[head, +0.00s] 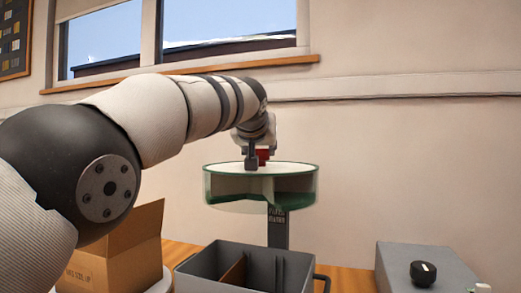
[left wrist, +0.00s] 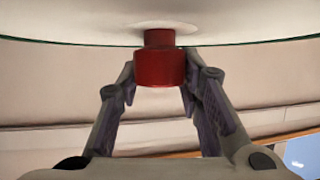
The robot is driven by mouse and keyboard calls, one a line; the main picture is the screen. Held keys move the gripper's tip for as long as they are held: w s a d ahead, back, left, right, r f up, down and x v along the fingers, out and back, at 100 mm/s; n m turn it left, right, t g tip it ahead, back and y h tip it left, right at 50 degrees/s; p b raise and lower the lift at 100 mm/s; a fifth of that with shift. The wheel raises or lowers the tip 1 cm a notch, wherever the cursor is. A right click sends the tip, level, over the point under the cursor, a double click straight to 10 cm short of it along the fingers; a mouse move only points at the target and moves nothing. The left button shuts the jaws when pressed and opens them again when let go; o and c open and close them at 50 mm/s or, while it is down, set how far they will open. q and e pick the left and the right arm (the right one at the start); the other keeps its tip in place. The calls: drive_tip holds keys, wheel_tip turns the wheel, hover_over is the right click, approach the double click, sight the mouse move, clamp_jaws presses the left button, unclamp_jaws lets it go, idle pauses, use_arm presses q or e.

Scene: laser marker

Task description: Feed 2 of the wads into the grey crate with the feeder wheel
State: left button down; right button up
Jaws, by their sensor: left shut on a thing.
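The feeder wheel (head: 222,190) is a round drum with a pale top, a green rim and see-through walls with dividers. It stands on a dark post (head: 278,228) behind the grey crate (head: 215,276). A red knob (head: 263,152) sits on the wheel's top; it also shows in the left wrist view (left wrist: 160,68). My left gripper (head: 257,160) is at the wheel's top, its two fingers (left wrist: 160,88) shut on the red knob from both sides. The crate is open, with a brown panel (head: 235,271) inside. I cannot make out any wads. My right gripper is not in view.
An open cardboard box (head: 118,256) stands at the lower left, its inside hidden. A grey machine housing (head: 425,268) with a black dial (head: 423,273) stands at the lower right. My left arm spans the left half of the view.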

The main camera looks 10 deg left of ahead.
use_arm(q)
drive_tip(key=shift+f, duration=0.2)
drive_tip(key=c, duration=1.1)
unclamp_jaws()
drive_tip(key=shift+r, duration=0.15)
drive_tip(key=shift+s+r, duration=0.15)
drive_tip(key=shift+s, duration=0.15)
drive_tip(key=v, duration=0.6)
drive_tip(key=shift+s+d+r, duration=0.1)
drive_tip(key=shift+s, duration=0.25)
